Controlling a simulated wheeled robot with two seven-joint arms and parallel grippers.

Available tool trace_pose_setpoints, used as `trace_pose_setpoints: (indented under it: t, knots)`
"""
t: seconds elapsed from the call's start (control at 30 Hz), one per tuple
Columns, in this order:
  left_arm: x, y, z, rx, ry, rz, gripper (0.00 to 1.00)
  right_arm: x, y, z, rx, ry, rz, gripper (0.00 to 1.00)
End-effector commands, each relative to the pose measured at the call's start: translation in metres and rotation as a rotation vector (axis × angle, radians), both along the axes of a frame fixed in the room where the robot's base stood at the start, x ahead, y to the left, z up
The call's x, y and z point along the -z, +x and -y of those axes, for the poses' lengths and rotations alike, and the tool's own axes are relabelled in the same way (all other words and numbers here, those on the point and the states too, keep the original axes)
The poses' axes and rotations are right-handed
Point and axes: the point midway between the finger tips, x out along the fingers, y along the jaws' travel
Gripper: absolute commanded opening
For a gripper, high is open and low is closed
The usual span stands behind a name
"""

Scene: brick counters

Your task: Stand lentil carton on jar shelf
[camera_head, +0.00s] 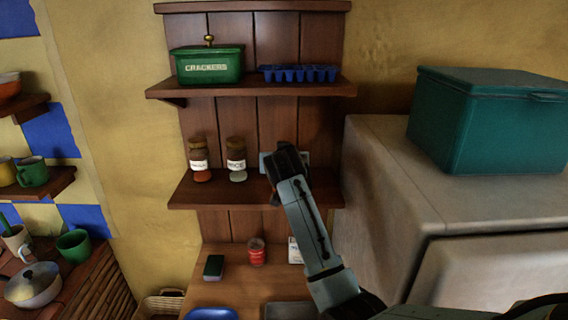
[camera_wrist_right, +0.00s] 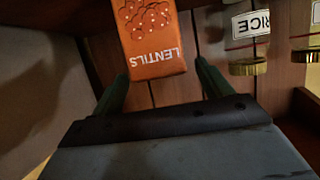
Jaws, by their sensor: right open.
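The orange lentil carton (camera_wrist_right: 150,40) shows in the right wrist view with its lettering upside down, in the same inverted view as the jars. Its base is out of frame. My right gripper (camera_wrist_right: 158,84) is open, with one finger on each side of the carton's near end and gaps visible. In the head view my right gripper (camera_head: 285,165) is at the right part of the jar shelf (camera_head: 240,196) and largely hides the carton. My left gripper is not in view.
Two jars, one with red contents (camera_head: 200,160) and a rice jar (camera_head: 236,160), stand left of my gripper; the rice jar also shows in the wrist view (camera_wrist_right: 248,40). Above is a shelf with a green crackers tin (camera_head: 208,66) and blue tray (camera_head: 298,73). A teal box (camera_head: 490,120) is right.

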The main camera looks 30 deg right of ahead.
Motion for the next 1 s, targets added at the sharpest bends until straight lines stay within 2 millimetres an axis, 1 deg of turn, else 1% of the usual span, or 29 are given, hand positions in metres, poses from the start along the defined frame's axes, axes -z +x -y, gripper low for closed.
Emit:
trace_pose_setpoints:
  t: [0.3,0.5,0.7,1.0]
  knots:
    - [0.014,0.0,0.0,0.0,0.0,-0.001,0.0,-0.02,-0.046,-0.028,-0.001,0.002,0.004,0.78]
    - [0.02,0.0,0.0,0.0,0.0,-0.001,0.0,-0.033,-0.07,-0.044,-0.001,0.001,0.003,0.78]
    - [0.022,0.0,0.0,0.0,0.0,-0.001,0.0,-0.039,-0.082,-0.05,-0.001,0.002,0.0,0.78]
    - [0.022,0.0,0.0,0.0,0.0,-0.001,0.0,-0.04,-0.084,-0.051,0.0,0.001,-0.001,0.78]
